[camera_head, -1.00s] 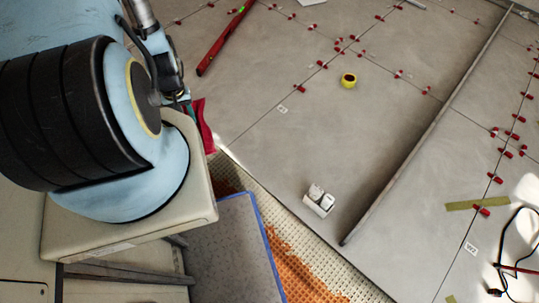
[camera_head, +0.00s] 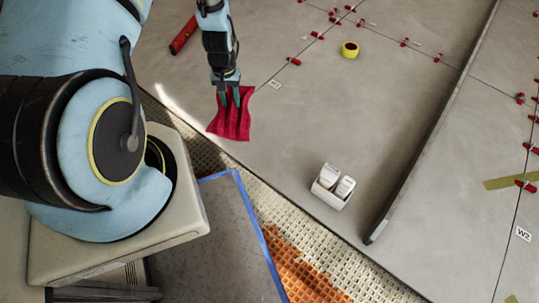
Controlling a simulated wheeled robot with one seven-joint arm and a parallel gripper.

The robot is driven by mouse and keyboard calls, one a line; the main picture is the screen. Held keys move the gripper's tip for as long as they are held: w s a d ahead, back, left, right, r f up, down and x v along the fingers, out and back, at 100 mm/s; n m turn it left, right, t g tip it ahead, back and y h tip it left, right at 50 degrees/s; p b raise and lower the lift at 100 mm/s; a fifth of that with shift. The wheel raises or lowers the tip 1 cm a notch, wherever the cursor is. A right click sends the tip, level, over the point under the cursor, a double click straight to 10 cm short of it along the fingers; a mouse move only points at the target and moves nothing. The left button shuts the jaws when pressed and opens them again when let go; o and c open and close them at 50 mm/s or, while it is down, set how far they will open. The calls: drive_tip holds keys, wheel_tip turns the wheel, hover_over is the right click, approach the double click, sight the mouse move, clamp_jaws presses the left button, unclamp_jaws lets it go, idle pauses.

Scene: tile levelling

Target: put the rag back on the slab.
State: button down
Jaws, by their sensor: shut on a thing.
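A red rag (camera_head: 232,121) hangs from my gripper (camera_head: 229,99) in the upper middle of the head view. The gripper points down and its fingers are shut on the rag's upper part. The rag appears in front of the grey tiled slab (camera_head: 310,110), near the slab's left edge. I cannot tell whether its lower edge touches the slab.
A white holder with white items (camera_head: 333,187) sits near the slab's front edge. A long grey bar (camera_head: 430,130) lies across the tiles. A yellow tape roll (camera_head: 350,49) and several red clips stand further back. A blue-edged grey panel (camera_head: 215,240) lies in front.

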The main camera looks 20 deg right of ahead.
drive_tip(key=s+d+f+m+b, duration=0.1)
drive_tip(key=s+d+f+b, duration=0.1)
drive_tip(key=d+f+b, duration=0.45)
drive_tip(key=s+d+f+m+b, duration=0.25)
drive_tip(key=d+f+b, duration=0.25)
drive_tip(key=f+b, duration=0.25)
drive_tip(key=shift+n, duration=0.45)
wheel_tip(320, 180, down, 9)
drive_tip(key=b, duration=0.4)
drive_tip(key=shift+d+r+b, duration=0.15)
drive_tip(key=shift+b, duration=0.25)
drive_tip(key=c, duration=0.5)
unclamp_jaws()
wheel_tip(320, 180, up, 12)
drive_tip(key=p, duration=0.6)
drive_tip(key=shift+r, duration=0.1)
